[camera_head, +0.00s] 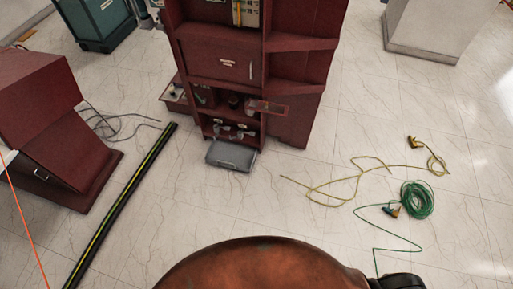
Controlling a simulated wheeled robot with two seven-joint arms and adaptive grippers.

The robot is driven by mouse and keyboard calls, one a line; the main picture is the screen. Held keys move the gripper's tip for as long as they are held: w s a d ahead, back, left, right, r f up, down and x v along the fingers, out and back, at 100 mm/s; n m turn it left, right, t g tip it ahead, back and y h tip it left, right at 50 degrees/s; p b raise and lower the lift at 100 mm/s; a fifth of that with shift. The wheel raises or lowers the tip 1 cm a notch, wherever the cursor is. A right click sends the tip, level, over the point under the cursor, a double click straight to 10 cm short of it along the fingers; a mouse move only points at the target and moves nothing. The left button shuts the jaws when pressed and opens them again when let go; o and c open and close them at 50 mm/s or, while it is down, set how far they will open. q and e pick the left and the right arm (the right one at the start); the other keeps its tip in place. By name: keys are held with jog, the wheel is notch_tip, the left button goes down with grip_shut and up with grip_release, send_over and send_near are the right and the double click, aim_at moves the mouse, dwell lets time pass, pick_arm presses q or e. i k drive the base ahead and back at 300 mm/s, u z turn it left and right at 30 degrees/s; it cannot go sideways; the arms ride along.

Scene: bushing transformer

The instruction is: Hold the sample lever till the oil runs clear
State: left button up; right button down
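A dark red cabinet (225,68) stands at the top centre. Low in its front is an open recess with small dark and light fittings (229,132). A shallow grey tray (231,156) sits at the cabinet's foot, below these fittings. The fittings are too small for me to tell which is the sample lever, and I cannot make out any oil. Neither of my grippers can be made out in the head view.
A black-and-yellow strip (122,205) lies on the floor at left, beside a dark red box (65,130). A green cable coil (417,199) and a loose yellow cable (335,188) lie at right. Pale tiled floor is clear before the tray.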

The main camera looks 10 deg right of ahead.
aim_at(252, 133)
jog(key=k, duration=0.8)
jog(key=u, duration=0.5)
jog(key=i, duration=0.55)
jog(key=u, duration=1.05)
jog(key=i, duration=1.55)
jog(key=z, duration=1.05)
jog(key=i, duration=0.65)
jog(key=z, duration=0.85)
